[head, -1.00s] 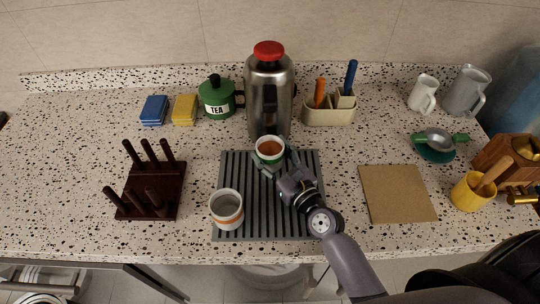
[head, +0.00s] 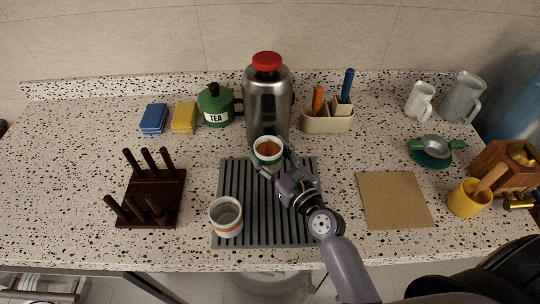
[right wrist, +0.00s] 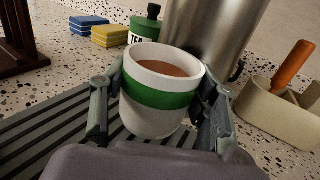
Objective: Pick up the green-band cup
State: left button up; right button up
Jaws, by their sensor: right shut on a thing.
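The green-band cup (right wrist: 160,98) is white with a wide green band and holds a brown liquid. My right gripper (right wrist: 160,110) is shut on it, one finger on each side, and the cup is upright. In the head view the cup (head: 267,148) is at the back edge of the grey ribbed mat (head: 262,238), just in front of the steel flask. I cannot tell how far its base is above the mat. A second white cup, with an orange band (head: 227,217), stands at the mat's front left. My left gripper is not in view.
The steel flask (head: 267,100) with a red lid stands close behind the cup. A green tea pot (head: 215,105) and sponges (head: 184,117) are at back left, a utensil holder (head: 327,122) at back right. A dark peg rack (head: 152,195) is left, a tan board (head: 394,200) right.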

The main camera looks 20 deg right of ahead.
jog(key=shift+r, duration=0.55)
jog(key=shift+s+d+f, duration=0.1)
jog(key=shift+s+f, duration=0.2)
jog(key=shift+s, duration=0.05)
jog(key=b+v, duration=0.6)
jog(key=v, duration=0.8)
jog(key=shift+s+f, duration=0.15)
jog(key=shift+s, duration=0.15)
jog(key=shift+s+d, duration=0.15)
jog(key=shift+s, duration=0.35)
jog(key=shift+s+d+r+b, duration=0.2)
jog(key=shift+s+b, duration=0.15)
jog(key=shift+s, duration=0.3)
